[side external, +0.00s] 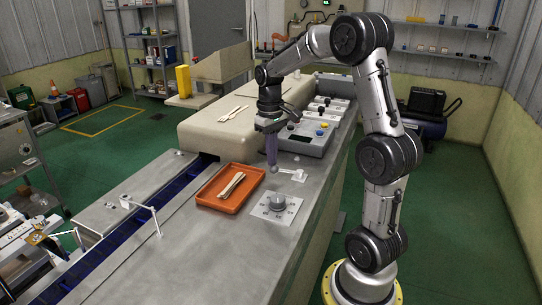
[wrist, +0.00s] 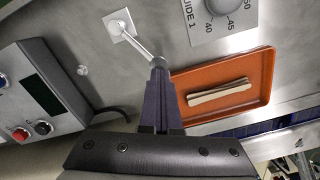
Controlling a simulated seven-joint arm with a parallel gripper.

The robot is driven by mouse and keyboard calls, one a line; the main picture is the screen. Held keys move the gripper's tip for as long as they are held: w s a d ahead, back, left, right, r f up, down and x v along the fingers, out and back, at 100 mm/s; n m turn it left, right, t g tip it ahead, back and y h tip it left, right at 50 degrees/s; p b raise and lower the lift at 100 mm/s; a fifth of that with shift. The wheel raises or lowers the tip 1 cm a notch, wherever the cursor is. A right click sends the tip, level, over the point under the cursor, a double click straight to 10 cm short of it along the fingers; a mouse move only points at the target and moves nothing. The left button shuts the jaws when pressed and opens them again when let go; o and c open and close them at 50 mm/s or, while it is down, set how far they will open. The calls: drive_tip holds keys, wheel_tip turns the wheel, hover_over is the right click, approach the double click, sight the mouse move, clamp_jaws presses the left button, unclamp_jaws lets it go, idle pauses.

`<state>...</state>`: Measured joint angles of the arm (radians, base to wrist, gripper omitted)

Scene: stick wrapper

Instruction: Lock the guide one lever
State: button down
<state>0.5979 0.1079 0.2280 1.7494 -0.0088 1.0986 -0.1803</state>
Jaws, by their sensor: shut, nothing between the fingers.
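The guide one lever (side external: 288,173) is a thin pale rod on a small white square plate, on the steel deck beside the guide one dial plate (side external: 276,207). In the wrist view the lever rod (wrist: 139,42) runs from its plate down to a grey knob (wrist: 158,62). My gripper (side external: 272,164) points down with its purple-grey fingers closed together. In the wrist view the fingertips (wrist: 158,77) are right at the knob; whether they touch it is unclear. Part of the guide one plate, marked 40, 45 and 50, shows in the wrist view (wrist: 222,18).
An orange tray (side external: 206,196) with pale wooden sticks lies left of the lever. A control panel (side external: 308,138) with buttons stands behind my gripper. The front deck is clear.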

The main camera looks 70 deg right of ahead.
drive_tip(key=shift+d, duration=0.25)
drive_tip(key=shift+w+d+r, duration=0.2)
drive_tip(key=shift+w+r, duration=0.1)
drive_tip(key=shift+w, duration=0.05)
drive_tip(key=w+d+r+m, duration=0.2)
drive_tip(key=w+r, duration=0.1)
drive_tip(key=r, duration=0.9)
drive_tip(key=f, duration=0.4)
drive_tip(key=s+f, duration=0.1)
drive_tip(key=f, duration=0.2)
drive_tip(key=a+f, duration=0.1)
drive_tip(key=f, duration=0.3)
drive_tip(key=shift+s+f, duration=0.3)
drive_tip(key=shift+s, duration=0.05)
drive_tip(key=shift+s+a+f, duration=0.3)
drive_tip(key=shift+s+f, duration=0.15)
drive_tip(key=shift+f, duration=0.1)
